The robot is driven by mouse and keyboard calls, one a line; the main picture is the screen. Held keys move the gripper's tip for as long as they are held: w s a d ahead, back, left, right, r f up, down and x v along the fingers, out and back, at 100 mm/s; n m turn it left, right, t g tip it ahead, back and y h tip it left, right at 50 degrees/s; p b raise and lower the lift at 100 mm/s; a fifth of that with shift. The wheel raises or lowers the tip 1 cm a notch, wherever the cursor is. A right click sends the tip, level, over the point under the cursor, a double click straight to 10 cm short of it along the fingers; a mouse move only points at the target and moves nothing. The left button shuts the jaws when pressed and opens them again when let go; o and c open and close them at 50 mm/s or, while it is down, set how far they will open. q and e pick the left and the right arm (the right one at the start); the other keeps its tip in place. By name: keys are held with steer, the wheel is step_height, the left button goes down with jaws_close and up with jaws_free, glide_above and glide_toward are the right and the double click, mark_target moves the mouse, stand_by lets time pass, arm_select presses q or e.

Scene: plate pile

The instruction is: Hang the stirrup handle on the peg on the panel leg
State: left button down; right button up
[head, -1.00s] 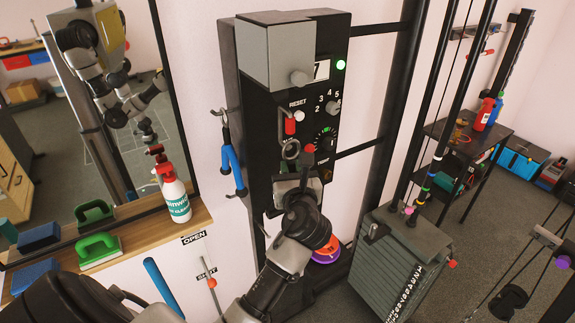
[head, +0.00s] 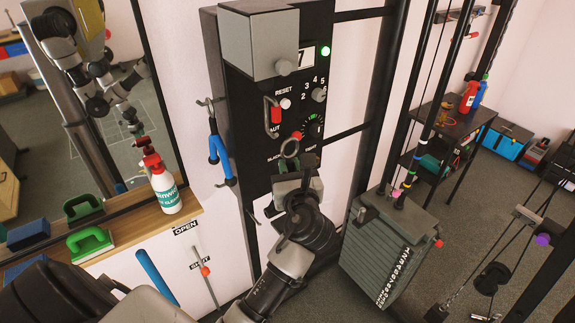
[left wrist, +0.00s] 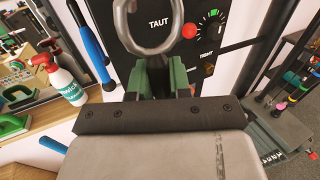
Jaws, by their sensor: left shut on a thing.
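My left gripper (head: 292,170) is in front of the black panel leg (head: 262,185), with its green-padded fingers closed on the lower end of a grey metal ring (head: 290,147). A blue-gripped handle, seemingly the stirrup handle (head: 219,157), hangs at a metal hook peg (head: 207,108) on the left side of the leg. It also shows in the left wrist view (left wrist: 88,42). My right gripper is not in view.
A red lever (head: 272,117), a red knob (head: 297,135) and dials are on the panel face near the ring. A spray bottle (head: 162,180) and green sponge holder (head: 90,243) stand on the left shelf. A grey weight stack (head: 385,255) stands to the right.

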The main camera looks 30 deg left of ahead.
arm_select(q)
steer(key=d, duration=0.1)
steer(key=s+d+f, duration=0.1)
steer(key=d, duration=0.1)
steer(key=s+d+f, duration=0.1)
steer(key=shift+d, duration=0.35)
stand_by(0.4)
steer(key=shift+b, duration=0.3)
